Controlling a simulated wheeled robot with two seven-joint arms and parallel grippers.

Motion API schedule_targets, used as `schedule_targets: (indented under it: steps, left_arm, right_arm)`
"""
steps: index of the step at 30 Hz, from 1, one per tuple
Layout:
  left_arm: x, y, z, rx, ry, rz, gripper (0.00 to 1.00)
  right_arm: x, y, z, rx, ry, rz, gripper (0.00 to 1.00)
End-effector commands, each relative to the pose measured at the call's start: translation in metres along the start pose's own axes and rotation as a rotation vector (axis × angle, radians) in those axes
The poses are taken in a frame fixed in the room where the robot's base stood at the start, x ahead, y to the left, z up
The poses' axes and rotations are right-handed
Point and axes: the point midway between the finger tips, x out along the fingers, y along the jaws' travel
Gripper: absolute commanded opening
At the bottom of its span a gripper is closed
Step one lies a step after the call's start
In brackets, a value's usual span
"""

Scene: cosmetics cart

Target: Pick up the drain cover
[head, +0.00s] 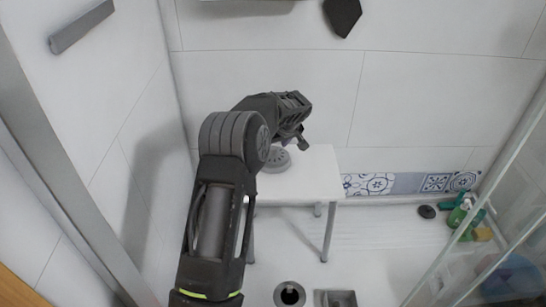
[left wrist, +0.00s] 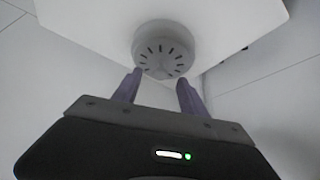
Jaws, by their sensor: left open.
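The drain cover, a round grey disc with a ring of slots, lies on a small white stool (head: 315,175). In the head view the drain cover (head: 277,161) is partly hidden behind my left arm. My left gripper (head: 301,139) is above the stool, close to the cover. In the left wrist view the drain cover (left wrist: 163,50) lies just beyond the two purple fingertips of my left gripper (left wrist: 158,85). The fingers are apart, with nothing between them. My right gripper is not in view.
A round drain opening (head: 289,294) and a square grey piece (head: 338,299) are on the floor in front. A dark round object (head: 427,211) and green bottles (head: 458,216) stand at the right, near a glass panel. White tiled walls close the left and back.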

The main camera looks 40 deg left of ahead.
Motion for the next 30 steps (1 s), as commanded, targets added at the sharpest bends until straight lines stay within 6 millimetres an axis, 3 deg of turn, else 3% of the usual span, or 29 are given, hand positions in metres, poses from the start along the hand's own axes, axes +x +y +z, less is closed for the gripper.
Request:
schedule_targets:
  steps: [1,6,24,30]
  left_arm:
    - [0.011,-0.001,0.001,-0.001,-0.002,-0.001,0.5]
    - [0.025,0.0,0.0,0.0,0.0,0.001,0.5]
    - [0.025,0.0,-0.001,0.0,0.0,0.001,0.5]
    - [0.025,0.0,-0.001,0.0,0.0,0.001,0.34]
  right_arm:
    - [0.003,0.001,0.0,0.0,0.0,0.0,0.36]
    - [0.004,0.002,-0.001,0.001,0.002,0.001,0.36]
    - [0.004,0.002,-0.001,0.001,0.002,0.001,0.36]
    - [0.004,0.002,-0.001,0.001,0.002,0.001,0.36]
